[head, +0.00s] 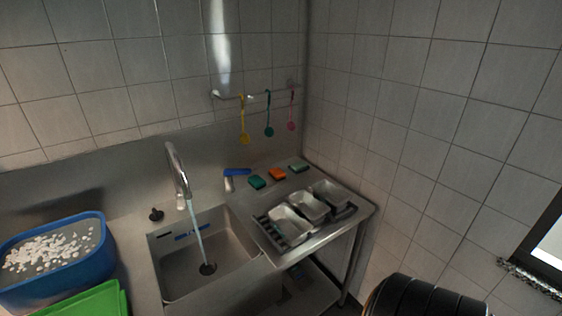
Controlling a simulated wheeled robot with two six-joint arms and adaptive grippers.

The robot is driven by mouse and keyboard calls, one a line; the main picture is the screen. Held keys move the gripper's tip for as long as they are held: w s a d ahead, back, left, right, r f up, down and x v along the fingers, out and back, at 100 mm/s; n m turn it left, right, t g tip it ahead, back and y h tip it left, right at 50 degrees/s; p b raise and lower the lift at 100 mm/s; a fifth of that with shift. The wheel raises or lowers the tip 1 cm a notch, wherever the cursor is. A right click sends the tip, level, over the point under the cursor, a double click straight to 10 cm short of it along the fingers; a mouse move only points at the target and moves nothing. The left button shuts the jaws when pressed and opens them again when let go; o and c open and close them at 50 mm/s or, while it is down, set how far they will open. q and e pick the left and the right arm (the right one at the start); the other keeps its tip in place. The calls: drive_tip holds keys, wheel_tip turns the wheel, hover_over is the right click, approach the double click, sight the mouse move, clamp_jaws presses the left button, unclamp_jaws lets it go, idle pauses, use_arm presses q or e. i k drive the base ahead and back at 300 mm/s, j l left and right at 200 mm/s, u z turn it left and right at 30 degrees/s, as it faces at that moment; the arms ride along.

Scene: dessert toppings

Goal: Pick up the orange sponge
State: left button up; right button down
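The orange sponge (277,175) is a small block lying on the steel counter behind the sink, near the tiled wall. It sits between a dark green sponge (257,182) on its left and a grey-green sponge (298,166) on its right. The three lie in a slanting row with small gaps. Nothing covers the orange sponge. Neither of my grippers shows in the head view.
The sink (175,268) has water running from its tap (177,170). A blue-handled item (237,173) stands left of the sponges. Metal trays (311,206) sit in front of them.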

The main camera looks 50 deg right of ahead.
sight(277, 174)
drive_tip(key=z, duration=1.5)
